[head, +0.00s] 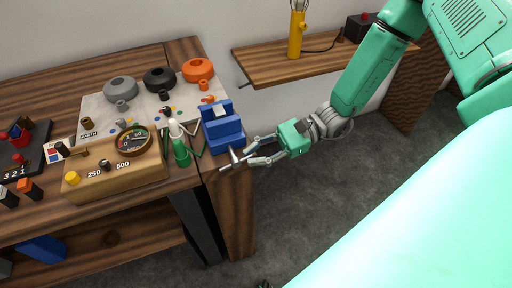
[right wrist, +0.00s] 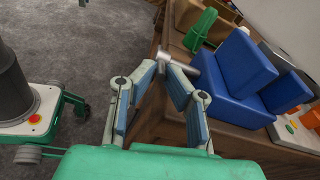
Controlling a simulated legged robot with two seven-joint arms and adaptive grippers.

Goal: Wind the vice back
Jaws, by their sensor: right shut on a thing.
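The blue vice (head: 224,134) sits at the right front corner of the workbench, with a pale piece at its top. Its grey metal handle (head: 234,157) sticks out at the front, over the bench edge. My right gripper (head: 250,154) reaches in from the right and is shut on the handle. In the right wrist view the fingertips (right wrist: 168,70) close in on the grey handle (right wrist: 163,56), and the blue vice (right wrist: 236,66) stands just right of them. The fingers partly hide the handle. My left gripper is not in view.
Left of the vice stand a wooden meter box (head: 115,178), green and white tools (head: 180,146) and a pale board (head: 96,108) with several ring-shaped parts. A wall shelf (head: 270,68) holds a yellow whisk stand (head: 296,38). The floor right of the bench is clear.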

